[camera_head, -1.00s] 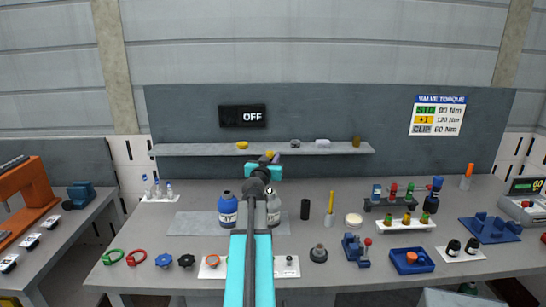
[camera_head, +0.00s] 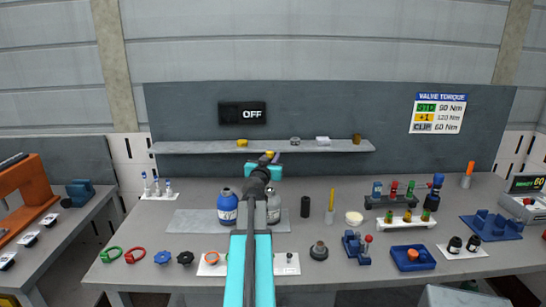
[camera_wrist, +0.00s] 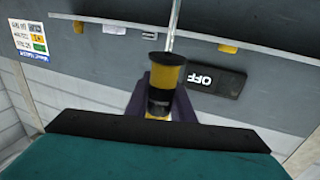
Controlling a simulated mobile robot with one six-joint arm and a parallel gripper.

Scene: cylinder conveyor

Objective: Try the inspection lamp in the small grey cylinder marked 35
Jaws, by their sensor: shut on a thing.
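My gripper (camera_wrist: 167,108) is shut on a yellow and black lamp-like cylinder (camera_wrist: 167,75), which sits between its dark purple fingers. In the head view my gripper (camera_head: 272,158) is raised in front of the shelf, above the table, with a bit of yellow at its tip. A small grey cylinder (camera_head: 273,214) stands upright on the table, below my gripper and partly behind my arm. A blue cylinder (camera_head: 227,212) of similar shape stands to its left. The marks on their labels are too small to read for sure.
A shelf (camera_head: 200,148) with several small items runs behind my gripper, under a sign reading OFF (camera_head: 242,114). A black cylinder (camera_head: 305,207) and a yellow stick (camera_head: 330,203) stand to the right. Rings and knobs line the table's front. A grey mat (camera_head: 190,222) is partly bare.

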